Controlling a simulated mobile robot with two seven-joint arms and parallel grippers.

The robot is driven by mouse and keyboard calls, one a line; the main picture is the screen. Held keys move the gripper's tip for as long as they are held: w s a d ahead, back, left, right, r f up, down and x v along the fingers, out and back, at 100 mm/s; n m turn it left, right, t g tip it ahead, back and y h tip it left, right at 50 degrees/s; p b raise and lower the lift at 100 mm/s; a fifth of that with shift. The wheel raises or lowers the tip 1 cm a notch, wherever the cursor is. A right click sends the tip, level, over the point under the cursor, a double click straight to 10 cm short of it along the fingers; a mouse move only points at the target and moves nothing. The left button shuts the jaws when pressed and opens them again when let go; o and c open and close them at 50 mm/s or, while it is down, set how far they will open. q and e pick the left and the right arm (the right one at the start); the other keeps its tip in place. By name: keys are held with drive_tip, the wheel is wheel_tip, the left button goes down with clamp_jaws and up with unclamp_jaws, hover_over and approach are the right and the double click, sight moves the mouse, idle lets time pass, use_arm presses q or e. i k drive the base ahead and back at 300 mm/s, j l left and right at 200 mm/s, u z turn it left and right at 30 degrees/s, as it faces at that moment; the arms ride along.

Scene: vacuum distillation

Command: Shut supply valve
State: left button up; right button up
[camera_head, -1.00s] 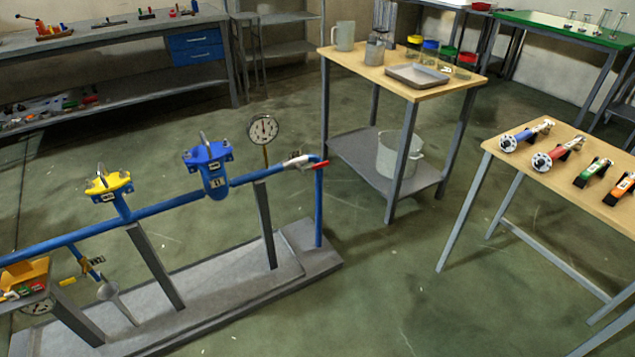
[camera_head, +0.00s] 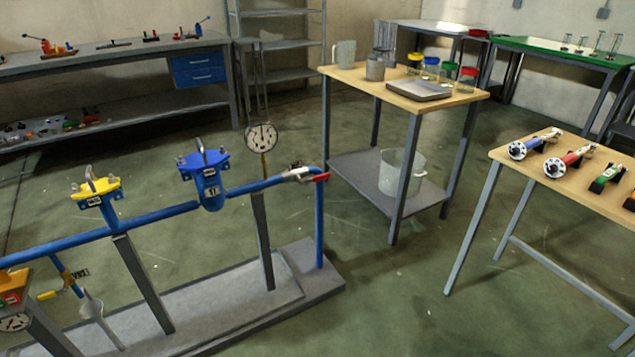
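A blue pipe (camera_head: 155,217) runs across the left half on grey posts. Near its right end is a metal valve (camera_head: 296,174) with a red handle (camera_head: 320,177), which lies roughly along the pipe. At the lower left, a blue branch pipe (camera_head: 65,273) carries a small tag and a yellow handle (camera_head: 47,296) that sticks out to the left. The labels are too small to read, so I cannot tell which valve is the supply valve. Neither of my grippers is in view.
A yellow-topped fitting (camera_head: 95,190), a blue fitting (camera_head: 204,173) and a gauge (camera_head: 262,138) stand on the pipe. A wooden table (camera_head: 345,74) is behind; another (camera_head: 500,154) is at right. Green floor (camera_head: 400,300) between is clear.

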sight(318, 177)
drive_tip(key=i+l, duration=0.2)
drive_tip(key=i, duration=0.25)
drive_tip(key=i+l+u, duration=0.7)
drive_tip(key=i+l, duration=0.1)
drive_tip(key=i, duration=0.05)
